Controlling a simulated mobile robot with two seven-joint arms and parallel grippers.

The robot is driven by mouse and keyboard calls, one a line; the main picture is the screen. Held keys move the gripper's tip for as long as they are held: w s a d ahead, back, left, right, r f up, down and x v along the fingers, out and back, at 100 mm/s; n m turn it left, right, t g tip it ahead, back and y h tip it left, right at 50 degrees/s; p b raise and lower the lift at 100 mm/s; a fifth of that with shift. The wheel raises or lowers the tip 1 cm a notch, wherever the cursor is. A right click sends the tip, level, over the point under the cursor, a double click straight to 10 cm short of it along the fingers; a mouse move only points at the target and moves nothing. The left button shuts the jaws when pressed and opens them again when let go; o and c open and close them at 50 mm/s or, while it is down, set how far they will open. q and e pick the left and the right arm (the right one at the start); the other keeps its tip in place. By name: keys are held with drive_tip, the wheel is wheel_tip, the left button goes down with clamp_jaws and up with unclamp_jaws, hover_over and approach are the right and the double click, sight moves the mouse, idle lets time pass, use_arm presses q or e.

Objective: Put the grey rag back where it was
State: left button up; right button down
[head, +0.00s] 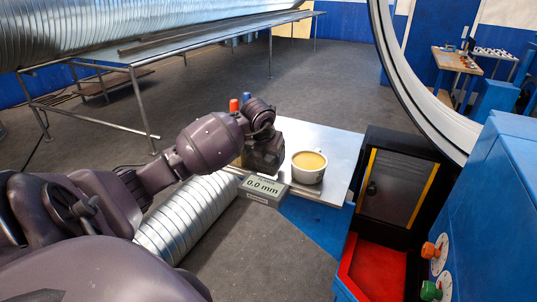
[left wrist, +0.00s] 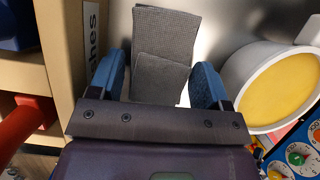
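The grey rag (left wrist: 165,40) shows in the left wrist view as a folded, textured cloth on a shiny metal surface, with a shorter flap toward the gripper. My left gripper (left wrist: 158,68) is open, its blue-padded fingers on either side of the rag's near part, with narrow gaps at both sides. The fingers do not look closed on it. In the head view my left gripper (head: 264,160) is low over the metal tabletop (head: 325,138), left of the mug, and the rag is hidden there. My right gripper is not in view.
A white mug of yellow liquid (head: 308,168) stands close to the right of the gripper. A readout showing 0.0 mm (head: 262,188) is in front. A wooden holder (left wrist: 62,60) with red and blue items is close on the left. The tabletop's far right is clear.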

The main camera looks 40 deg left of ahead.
use_arm(q)
drive_tip(key=shift+r, duration=0.15)
drive_tip(key=b+v, duration=0.2)
drive_tip(key=v, duration=1)
idle(0.6)
